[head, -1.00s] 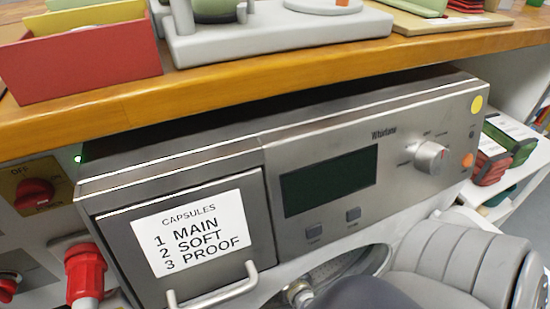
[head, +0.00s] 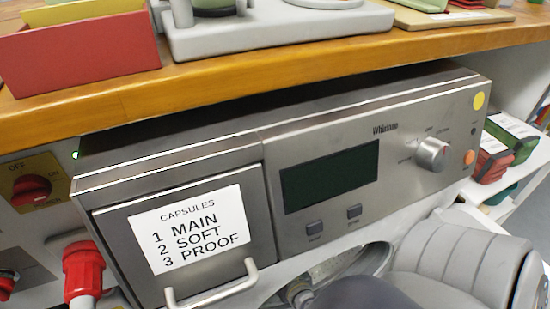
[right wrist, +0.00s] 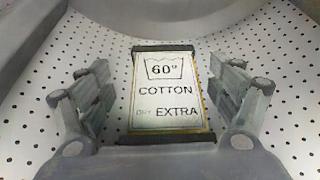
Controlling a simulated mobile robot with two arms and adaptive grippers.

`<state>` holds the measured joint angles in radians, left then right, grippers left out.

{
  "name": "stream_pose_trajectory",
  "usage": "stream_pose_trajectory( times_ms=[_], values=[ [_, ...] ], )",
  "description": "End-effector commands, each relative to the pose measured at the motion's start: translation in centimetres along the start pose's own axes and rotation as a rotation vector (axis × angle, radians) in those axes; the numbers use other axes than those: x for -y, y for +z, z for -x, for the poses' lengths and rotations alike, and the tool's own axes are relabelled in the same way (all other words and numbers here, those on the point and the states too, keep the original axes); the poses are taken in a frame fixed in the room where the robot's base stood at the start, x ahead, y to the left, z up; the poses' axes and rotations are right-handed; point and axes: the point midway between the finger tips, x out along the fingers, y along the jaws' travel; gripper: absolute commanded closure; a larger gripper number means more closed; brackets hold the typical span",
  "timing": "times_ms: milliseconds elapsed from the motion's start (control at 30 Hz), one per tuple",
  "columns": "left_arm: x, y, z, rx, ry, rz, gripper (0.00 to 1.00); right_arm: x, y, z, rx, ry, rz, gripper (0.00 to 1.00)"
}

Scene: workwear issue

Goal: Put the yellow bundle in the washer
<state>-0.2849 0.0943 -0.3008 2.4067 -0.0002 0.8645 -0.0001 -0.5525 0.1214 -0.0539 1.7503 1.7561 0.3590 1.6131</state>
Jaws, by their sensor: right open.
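The washer (head: 330,215) fills the middle of the head view, with its round opening cut off at the bottom edge and partly covered by my arm. The right wrist view looks into its white perforated drum (right wrist: 40,100). A bundle (right wrist: 172,95) lies there with a large white label reading "60°", "COTTON" and "EXTRA". Thin yellow edges and dark end bands show around the label. My right gripper (right wrist: 160,78) is open, one finger on each side of the bundle, with gaps between. My left gripper is in neither view.
A wooden worktop (head: 250,62) runs above the washer, carrying a red bin (head: 80,55) and a grey scale-like device (head: 280,38). A capsule drawer (head: 190,235) with a handle is at the washer's left. A red plug (head: 82,270) sits farther left; shelves are at right.

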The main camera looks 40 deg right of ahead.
Motion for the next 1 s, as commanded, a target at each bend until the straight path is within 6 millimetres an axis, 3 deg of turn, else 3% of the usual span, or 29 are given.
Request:
stream_pose_trajectory(
  times_ms=[133,200,500,700,1000],
  values=[
    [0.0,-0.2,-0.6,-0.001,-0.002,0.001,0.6,0.0,0.8,0.3,0.001,0.001,0.001,0.15],
    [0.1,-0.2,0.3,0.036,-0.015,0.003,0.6,0.0,1.2,0.8,-0.002,0.001,0.0,0.15],
    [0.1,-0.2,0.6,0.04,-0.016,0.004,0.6,0.1,0.7,7.3,-0.005,-0.001,0.001,0.15],
    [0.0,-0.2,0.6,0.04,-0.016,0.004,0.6,0.0,0.8,10.6,-0.003,0.0,0.001,0.15],
    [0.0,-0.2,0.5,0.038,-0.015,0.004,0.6,0.0,0.9,12.4,0.0,0.0,0.0,0.15]
  ],
)
